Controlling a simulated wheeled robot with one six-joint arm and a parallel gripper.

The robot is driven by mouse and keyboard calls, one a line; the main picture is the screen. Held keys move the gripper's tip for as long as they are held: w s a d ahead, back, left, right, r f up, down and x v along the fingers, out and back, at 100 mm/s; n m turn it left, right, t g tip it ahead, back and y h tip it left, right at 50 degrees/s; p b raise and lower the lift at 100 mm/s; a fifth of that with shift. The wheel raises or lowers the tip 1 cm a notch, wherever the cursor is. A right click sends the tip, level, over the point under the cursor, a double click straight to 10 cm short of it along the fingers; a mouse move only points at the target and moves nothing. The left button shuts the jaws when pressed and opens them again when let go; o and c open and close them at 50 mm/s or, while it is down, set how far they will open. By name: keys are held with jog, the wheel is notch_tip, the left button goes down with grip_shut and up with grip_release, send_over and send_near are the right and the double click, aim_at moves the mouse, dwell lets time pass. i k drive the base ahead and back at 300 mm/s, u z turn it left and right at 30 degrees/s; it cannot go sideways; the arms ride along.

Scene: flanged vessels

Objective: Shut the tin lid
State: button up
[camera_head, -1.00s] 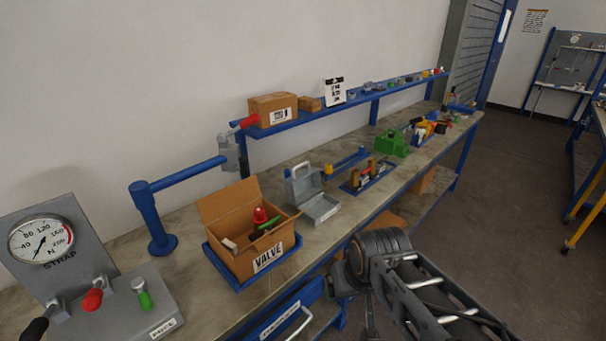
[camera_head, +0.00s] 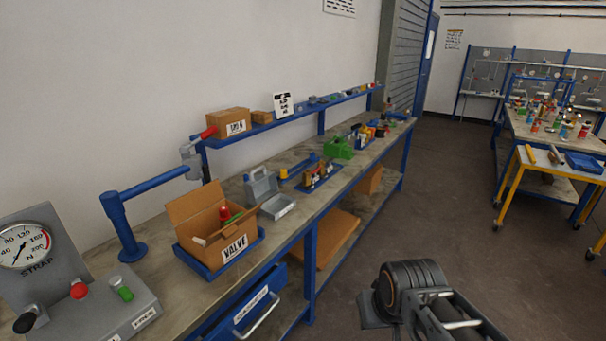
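The grey tin (camera_head: 278,208) stands on the bench, just right of the cardboard box. Its lid (camera_head: 261,185) is open, raised at the back, with a handle on top. The tin's inside is too small to make out. My gripper (camera_head: 372,310) is at the bottom of the view, over the floor in front of the bench and well apart from the tin. It is mostly hidden by my dark wrist, and its fingers cannot be made out.
An open cardboard box (camera_head: 228,236) marked VALVE sits in a blue tray left of the tin. A green case (camera_head: 338,148) is farther right. A gauge panel (camera_head: 30,245) is at left. The floor (camera_head: 440,215) is clear.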

aim_at(259, 188)
jog(key=u, duration=1.35)
jog(key=k, duration=0.15)
jog(key=z, duration=2.2)
jog(key=i, duration=1.45)
jog(key=u, duration=1)
jog(key=i, duration=0.9)
jog(key=u, duration=1)
